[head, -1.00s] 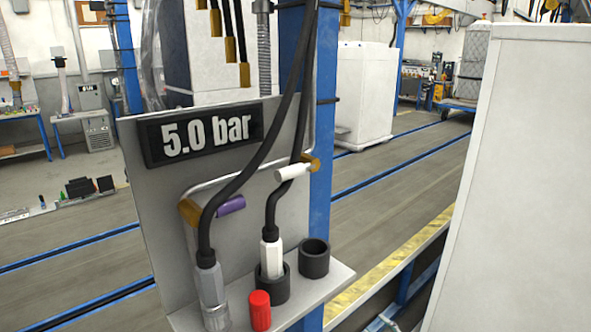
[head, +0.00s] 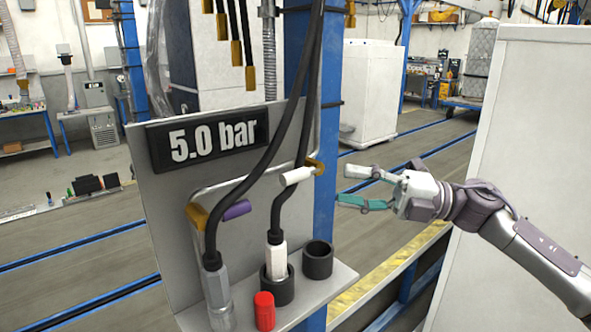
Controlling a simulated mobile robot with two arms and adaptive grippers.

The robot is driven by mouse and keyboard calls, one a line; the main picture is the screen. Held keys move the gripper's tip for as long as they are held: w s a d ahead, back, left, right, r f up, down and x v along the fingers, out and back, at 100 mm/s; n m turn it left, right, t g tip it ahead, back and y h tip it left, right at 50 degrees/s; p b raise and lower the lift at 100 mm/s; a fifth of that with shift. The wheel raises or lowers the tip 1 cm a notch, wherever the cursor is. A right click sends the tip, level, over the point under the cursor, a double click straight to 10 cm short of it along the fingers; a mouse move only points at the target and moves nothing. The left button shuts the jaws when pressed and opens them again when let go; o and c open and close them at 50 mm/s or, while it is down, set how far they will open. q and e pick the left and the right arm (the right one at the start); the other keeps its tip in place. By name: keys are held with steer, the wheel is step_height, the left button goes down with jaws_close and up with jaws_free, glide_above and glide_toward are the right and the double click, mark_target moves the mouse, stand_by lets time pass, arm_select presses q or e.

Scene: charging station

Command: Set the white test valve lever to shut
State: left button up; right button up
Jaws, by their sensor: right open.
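The white test valve lever (head: 297,176) sits on a brass valve body (head: 315,165) at the right edge of the grey panel (head: 165,195). The lever points left and slightly down from the brass body, lying roughly across the pipe end. My right gripper (head: 352,186) comes in from the right, its fingers pointing left. It is open and empty, with a clear gap between it and the lever. The display (head: 207,140) reads 5.0 bar. My left gripper is not in view.
Black hoses hang in front of the panel to a grey fitting (head: 217,290) and a white fitting (head: 276,261) in a black holder. A red cap (head: 264,311) and an empty black holder (head: 317,260) are on the shelf. A blue post (head: 325,225) stands behind the panel. A white cabinet (head: 525,130) is at right.

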mark_target(303, 177)
steer(key=a+p, duration=0.1)
steer(key=a, duration=0.2)
steer(key=w+a+r+p, duration=0.1)
steer(key=a, duration=0.2)
steer(key=a+p, duration=0.1)
steer(key=a, duration=0.2)
steer(key=shift+w+a+r, duration=0.1)
steer(key=shift+w+r, duration=0.05)
steer(key=shift+r, duration=0.2)
steer(key=shift+a+p, duration=0.3)
steer(key=shift+a, duration=0.05)
steer(key=shift+f, duration=0.1)
jaws_close()
